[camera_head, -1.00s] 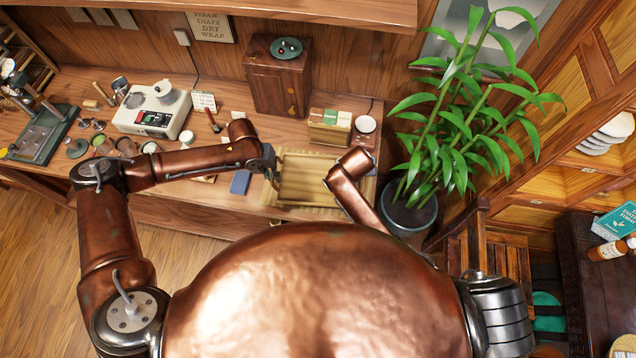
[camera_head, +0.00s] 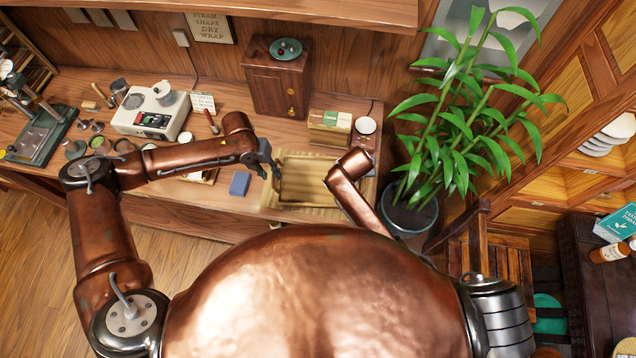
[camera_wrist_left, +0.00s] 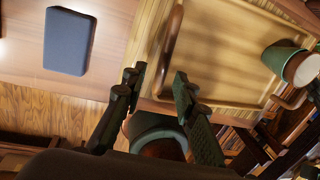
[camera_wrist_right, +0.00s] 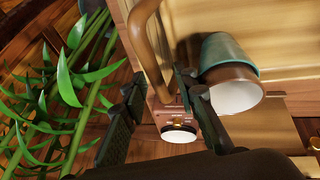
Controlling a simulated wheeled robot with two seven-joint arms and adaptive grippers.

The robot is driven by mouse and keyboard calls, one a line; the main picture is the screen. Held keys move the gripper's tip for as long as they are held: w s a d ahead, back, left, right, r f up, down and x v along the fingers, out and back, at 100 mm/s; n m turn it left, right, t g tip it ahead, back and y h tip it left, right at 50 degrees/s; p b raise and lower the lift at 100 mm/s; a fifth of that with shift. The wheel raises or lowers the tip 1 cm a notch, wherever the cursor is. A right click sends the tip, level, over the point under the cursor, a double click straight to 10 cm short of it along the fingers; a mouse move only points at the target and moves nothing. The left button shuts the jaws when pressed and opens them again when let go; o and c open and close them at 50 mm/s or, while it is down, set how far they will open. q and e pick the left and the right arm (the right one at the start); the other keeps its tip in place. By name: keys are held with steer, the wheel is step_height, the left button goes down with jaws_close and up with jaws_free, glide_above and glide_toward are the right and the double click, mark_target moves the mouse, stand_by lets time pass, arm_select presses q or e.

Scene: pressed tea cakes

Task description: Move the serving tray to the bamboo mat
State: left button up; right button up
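A teal-and-brown cup-like thing (camera_wrist_right: 228,78) shows by the right handle. A blue block (camera_head: 240,183) lies left of the mat. A leafy plant (camera_head: 455,120) is close on the right.

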steer(key=shift+r, duration=0.15)
arm_select(q)
step_height(320, 180, up, 8)
steer(key=a, duration=0.1)
steer(key=shift+a+r, duration=0.15)
steer(key=shift+a, duration=0.2)
arm_select(e)
steer(key=v, duration=1.1)
steer(key=shift+a+r, duration=0.15)
steer(key=shift+r, duration=0.15)
steer(key=shift+s, duration=0.1)
